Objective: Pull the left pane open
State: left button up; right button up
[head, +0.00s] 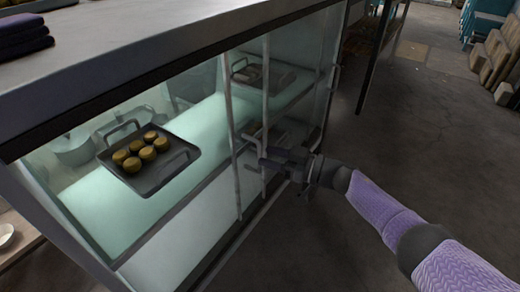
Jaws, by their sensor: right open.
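A glass-fronted display case (170,55) fills the left and middle of the head view. Two upright bars, a left one (229,105) and a right one (265,80), stand near the middle of its front. The glass to their right looks darker than the front at the left; I cannot tell exactly where the left pane's edges lie. My right gripper (257,152) is open at the lower part of these bars, with its fingers close to them. I cannot tell whether it touches. My left gripper is out of view.
Inside the case, a tray (176,178) of several round buns sits at the left, with a metal pot (75,150) behind. Another tray (270,76) lies at the right. A handle (334,78) is at the case's right end. Open floor (420,120) lies right.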

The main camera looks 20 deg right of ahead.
jog(key=p+v, duration=0.1)
jog(key=v, duration=0.5)
jog(key=shift+s+d, duration=0.2)
jog(key=shift+d, duration=0.05)
